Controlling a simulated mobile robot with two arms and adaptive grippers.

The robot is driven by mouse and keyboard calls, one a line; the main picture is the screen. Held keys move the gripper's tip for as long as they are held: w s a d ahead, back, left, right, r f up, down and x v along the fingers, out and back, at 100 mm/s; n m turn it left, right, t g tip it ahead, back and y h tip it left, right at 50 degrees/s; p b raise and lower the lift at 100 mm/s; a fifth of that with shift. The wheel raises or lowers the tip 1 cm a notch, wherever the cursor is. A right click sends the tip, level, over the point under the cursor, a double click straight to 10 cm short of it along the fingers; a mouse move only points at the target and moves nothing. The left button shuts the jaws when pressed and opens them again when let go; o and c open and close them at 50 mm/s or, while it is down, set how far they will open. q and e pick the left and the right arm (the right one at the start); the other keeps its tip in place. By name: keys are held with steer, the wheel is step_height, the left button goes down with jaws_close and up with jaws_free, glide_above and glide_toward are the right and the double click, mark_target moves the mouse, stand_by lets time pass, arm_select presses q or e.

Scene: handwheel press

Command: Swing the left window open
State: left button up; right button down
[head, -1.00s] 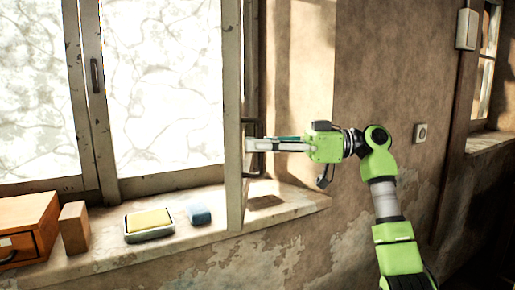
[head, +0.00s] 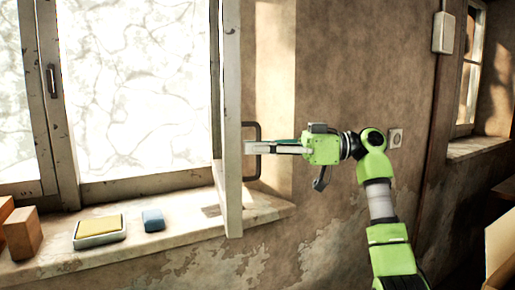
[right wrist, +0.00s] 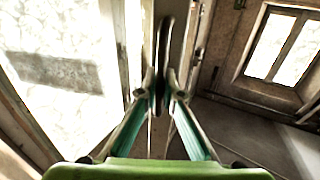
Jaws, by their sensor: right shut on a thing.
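The left window has a pale, worn wooden sash (head: 231,120) that stands out from its frame and shows almost edge-on in the head view. A dark bar handle (head: 258,172) sits on its right-hand side. My right gripper (head: 248,147) reaches in from the right and is shut on this handle. In the right wrist view, the two fingers of my right gripper (right wrist: 158,95) close on both sides of the dark handle (right wrist: 164,45). The part between the fingertips is partly hidden. My left gripper is not in view.
On the stone sill (head: 185,232) are a yellow sponge in a dish (head: 100,230), a blue block (head: 153,220) and a wooden block (head: 22,233). A second window (head: 470,65) and a wall socket (head: 395,139) are on the right.

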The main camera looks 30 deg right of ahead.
steer(key=c, duration=2.5)
jaws_free()
steer(key=shift+r, duration=0.1)
steer(key=v, duration=1.2)
steer(key=shift+s, duration=0.1)
steer(key=shift+a, duration=0.1)
